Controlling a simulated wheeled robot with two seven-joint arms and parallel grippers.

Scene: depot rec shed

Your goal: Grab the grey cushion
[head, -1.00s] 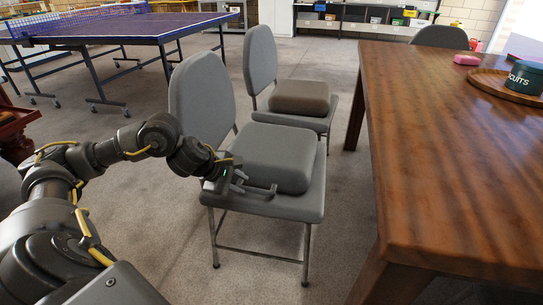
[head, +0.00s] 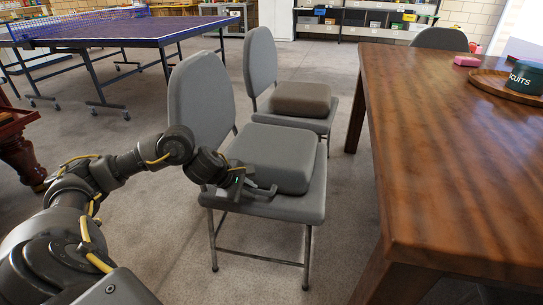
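The grey cushion (head: 272,157) is a thick, rounded square pad lying flat on the seat of the nearer grey chair (head: 290,207). My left gripper (head: 262,184) is at the cushion's front left corner, just above the seat. Its fingers look apart, with one visible along the cushion's front side. I cannot tell whether they touch the cushion. The cushion still rests on the seat. My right gripper is out of view.
A second chair (head: 260,62) behind holds a brown cushion (head: 301,99). A table tennis table (head: 130,30) stands back left.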

